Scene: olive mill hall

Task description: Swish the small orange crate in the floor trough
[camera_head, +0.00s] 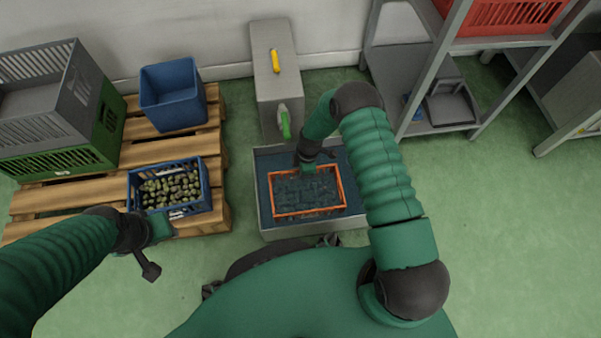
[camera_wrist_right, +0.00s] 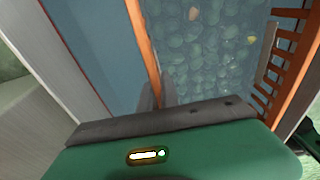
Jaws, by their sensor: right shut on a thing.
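The small orange crate (camera_head: 275,213) sits within the grey floor trough (camera_head: 262,220) in front of me, with bluish water in and around it. In the right wrist view its rim (camera_wrist_right: 141,40) and slatted side (camera_wrist_right: 286,50) show, with rounded shapes under the water inside. My right gripper (camera_head: 308,170) is shut on the crate's far rim; the fingertips are partly hidden. My left gripper (camera_head: 157,250) is beside the blue crate of olives, holding nothing that I can see; its jaws are too small to read.
A blue crate (camera_head: 208,190) of olives and an empty-looking blue bin (camera_head: 172,95) stand on a wooden pallet (camera_head: 222,218) at left, beside stacked grey (camera_head: 40,128) and green crates (camera_head: 108,125). A grey pedestal (camera_head: 278,90) stands behind the trough. Metal shelving (camera_head: 440,60) is at right. Floor at right is clear.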

